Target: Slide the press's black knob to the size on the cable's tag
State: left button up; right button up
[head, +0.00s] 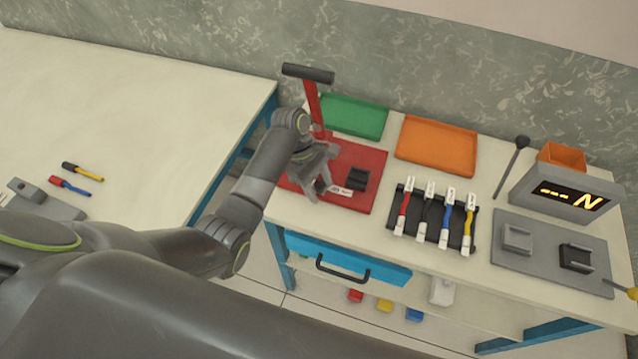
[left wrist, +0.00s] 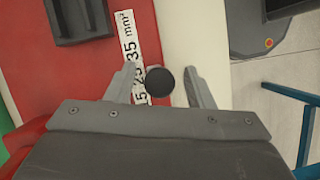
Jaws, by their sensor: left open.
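The press has a red base (head: 372,160) and a red lever with a black handle (head: 308,73). My left gripper (head: 322,188) is over the base's front left part. In the left wrist view its open jaws (left wrist: 159,73) stand on both sides of the round black knob (left wrist: 160,81), with gaps. The knob sits at the right edge of the white size strip (left wrist: 122,22). The strip reads "35 mm²" at the top; lower figures are partly hidden. Several cables (head: 427,213) lie on a black rack with white tags, too small to read. My right gripper is out of view.
Green (head: 355,117) and orange (head: 437,145) trays lie behind. A display (head: 565,195) and a grey plate (head: 535,270) with blocks stand at the right. A black block (head: 357,179) is on the press base. A blue drawer (head: 345,262) is below the table's front edge.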

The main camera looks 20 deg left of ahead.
aim_at(337, 199)
pick_arm(q)
grip_shut()
jog(key=shift+d+r+p, duration=0.2)
jog(key=shift+d+p, duration=0.95)
jog(key=shift+d, duration=0.35)
jog(key=shift+d+f, duration=0.15)
jog(key=shift+d, duration=0.05)
grip_release()
jog(key=shift+d, duration=0.1)
